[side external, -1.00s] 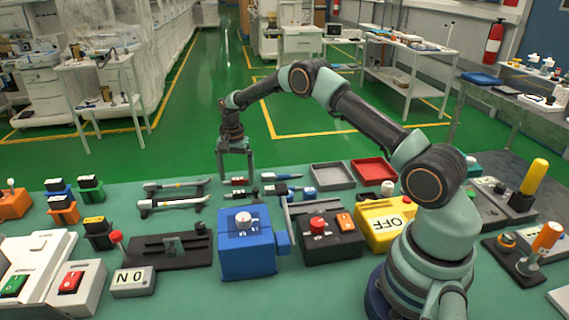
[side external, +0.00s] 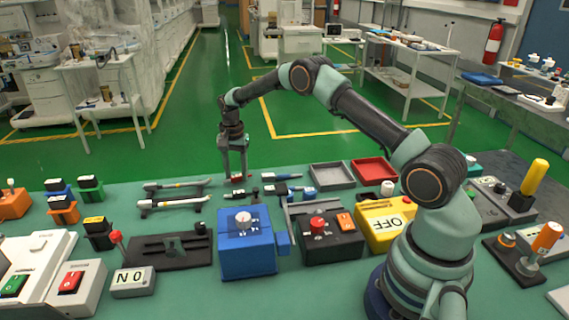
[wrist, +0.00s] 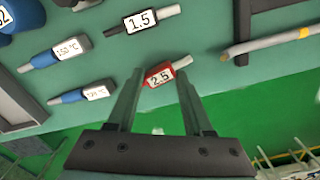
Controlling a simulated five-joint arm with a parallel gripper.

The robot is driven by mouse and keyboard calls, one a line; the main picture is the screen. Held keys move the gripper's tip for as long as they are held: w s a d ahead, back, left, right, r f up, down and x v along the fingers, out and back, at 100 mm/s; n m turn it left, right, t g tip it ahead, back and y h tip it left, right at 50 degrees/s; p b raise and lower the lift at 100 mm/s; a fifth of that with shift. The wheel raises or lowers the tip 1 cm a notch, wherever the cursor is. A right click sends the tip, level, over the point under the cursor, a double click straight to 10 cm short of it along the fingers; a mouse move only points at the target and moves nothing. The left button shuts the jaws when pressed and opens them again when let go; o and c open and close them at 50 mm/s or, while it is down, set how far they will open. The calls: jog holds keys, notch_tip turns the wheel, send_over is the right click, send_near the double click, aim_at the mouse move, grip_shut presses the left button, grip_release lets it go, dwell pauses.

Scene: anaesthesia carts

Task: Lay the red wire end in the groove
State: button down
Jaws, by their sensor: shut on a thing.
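The red wire end (wrist: 160,75), labelled 2.5 with a pale tip, lies between my fingertips in the wrist view. My gripper (wrist: 160,76) is shut on it, a finger on each side. In the side external view my gripper (side external: 235,179) is low at the table's far edge, and the red wire end is mostly hidden by the fingers. Two grey rods with yellow bands lie left of my gripper, the nearer one on a dark holder (side external: 175,205). I cannot tell which part is the groove.
A black wire end (wrist: 142,20) labelled 1.5 and blue-handled pieces (wrist: 68,52) lie close by. A grey tray (side external: 332,175) and red tray (side external: 374,170) stand to the right. A blue box (side external: 247,245) and switch boxes fill the nearer table.

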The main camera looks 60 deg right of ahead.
aim_at(236, 176)
notch_tip(236, 176, up, 18)
jog(key=r, duration=0.1)
jog(key=s+a+f+m, duration=0.1)
jog(key=s+a+f, duration=0.4)
jog(key=s+f, duration=0.1)
jog(key=s+a+f+m, duration=0.1)
jog(key=s+a+f, duration=0.4)
jog(key=s+a, duration=0.1)
jog(key=shift+s+a+f+m, duration=0.1)
jog(key=shift+a+f+m, duration=0.05)
jog(key=shift+f+m, duration=0.2)
jog(key=shift+f, duration=0.1)
jog(key=shift+f, duration=2.65)
jog(key=shift+c, duration=1.1)
grip_release()
